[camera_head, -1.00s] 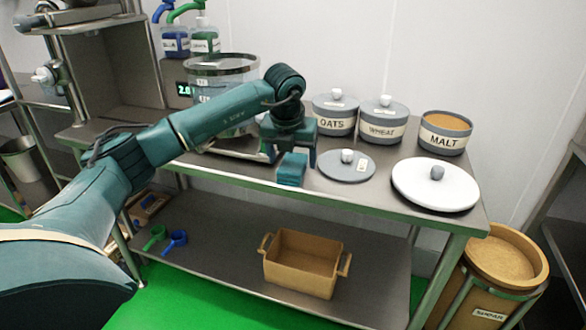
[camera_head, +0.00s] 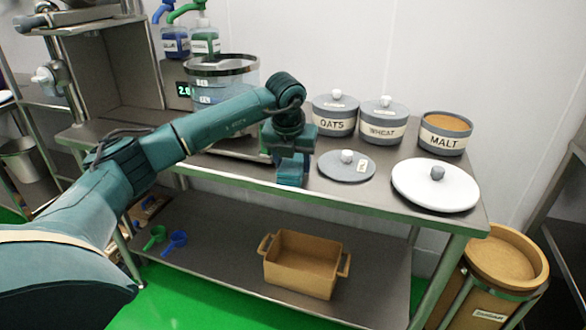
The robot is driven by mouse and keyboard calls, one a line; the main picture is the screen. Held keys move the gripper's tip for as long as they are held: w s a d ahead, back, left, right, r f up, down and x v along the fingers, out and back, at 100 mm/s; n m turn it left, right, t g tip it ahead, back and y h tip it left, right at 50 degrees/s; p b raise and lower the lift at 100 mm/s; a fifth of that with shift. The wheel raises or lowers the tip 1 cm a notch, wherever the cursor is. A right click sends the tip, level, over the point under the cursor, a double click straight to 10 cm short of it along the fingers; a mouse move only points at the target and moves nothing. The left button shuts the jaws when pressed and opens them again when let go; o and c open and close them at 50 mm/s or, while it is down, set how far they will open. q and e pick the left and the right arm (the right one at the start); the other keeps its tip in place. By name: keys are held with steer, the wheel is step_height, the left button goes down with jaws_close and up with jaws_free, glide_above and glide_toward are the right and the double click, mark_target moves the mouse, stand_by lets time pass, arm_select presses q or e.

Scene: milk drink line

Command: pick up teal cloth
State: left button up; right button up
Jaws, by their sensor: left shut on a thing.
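The teal cloth (camera_head: 291,174) is a small folded block near the front edge of the steel table. My left gripper (camera_head: 291,160) points down over it and is shut on it. The fingers hide the cloth's upper part. I cannot tell whether the cloth still touches the table. My right gripper is not in view.
A grey lid (camera_head: 346,168) lies just right of the cloth, and a white lid (camera_head: 434,187) lies further right. Jars of oats (camera_head: 334,124), wheat (camera_head: 382,130) and malt (camera_head: 444,141) stand behind. A clear container (camera_head: 222,80) stands behind my arm. A tan crate (camera_head: 300,268) sits on the lower shelf.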

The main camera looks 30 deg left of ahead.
mark_target(293, 164)
arm_select(q)
steer(key=shift+r, duration=0.1)
step_height(293, 164, up, 18)
steer(key=p, duration=0.2)
stand_by(0.4)
